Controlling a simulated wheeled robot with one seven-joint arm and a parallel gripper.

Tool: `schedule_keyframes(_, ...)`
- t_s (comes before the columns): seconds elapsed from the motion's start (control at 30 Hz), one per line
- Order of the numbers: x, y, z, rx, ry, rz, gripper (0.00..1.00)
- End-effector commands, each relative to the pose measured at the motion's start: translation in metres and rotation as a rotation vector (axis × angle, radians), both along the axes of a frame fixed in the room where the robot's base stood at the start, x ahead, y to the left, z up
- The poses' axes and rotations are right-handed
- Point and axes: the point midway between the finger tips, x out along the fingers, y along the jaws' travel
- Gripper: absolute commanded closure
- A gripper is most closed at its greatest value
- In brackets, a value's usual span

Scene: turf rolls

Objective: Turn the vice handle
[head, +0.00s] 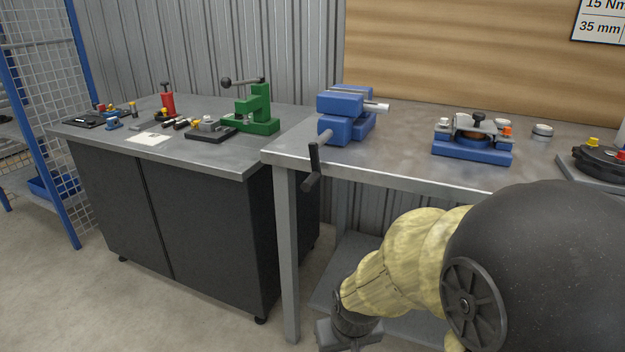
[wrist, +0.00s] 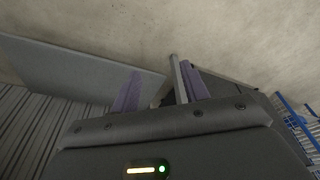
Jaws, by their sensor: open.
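The blue vice (head: 345,128) is mounted at the front left corner of the right-hand bench in the head view. Its dark vice handle (head: 314,165) hangs from the end of a grey screw, just outside the bench's front edge, slanting down to the left. My gripper (head: 346,338) is low in the head view, below and slightly right of the handle and well apart from it; its tips are cut off by the frame. In the wrist view my gripper (wrist: 160,72) has two purple fingers spread apart with nothing held. The vice and handle do not show there.
The right-hand bench (head: 400,160) has a grey leg (head: 287,255) and a lower shelf (head: 345,262). A blue fixture (head: 472,150) stands on it. The left-hand dark cabinet (head: 170,220) carries a green press (head: 258,110). Floor in front is clear.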

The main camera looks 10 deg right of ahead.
Motion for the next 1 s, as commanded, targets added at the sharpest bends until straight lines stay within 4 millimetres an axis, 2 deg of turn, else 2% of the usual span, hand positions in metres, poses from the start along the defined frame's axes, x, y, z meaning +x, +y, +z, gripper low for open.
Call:
schedule_keyframes(0.17, 0.020, 0.011, 0.010, 0.029, -0.054, -0.023, 0.55)
schedule_keyframes(0.27, 0.047, 0.027, 0.023, 0.065, -0.134, -0.058, 0.55)
schedule_keyframes(0.5, 0.127, 0.070, 0.060, 0.118, -0.411, -0.218, 0.55)
schedule_keyframes(0.7, 0.172, 0.084, 0.093, 0.061, -0.657, -0.367, 0.55)
schedule_keyframes(0.83, 0.186, 0.088, 0.117, -0.023, -0.823, -0.449, 0.55)
schedule_keyframes(1.0, 0.185, 0.091, 0.155, -0.180, -1.052, -0.524, 0.55)
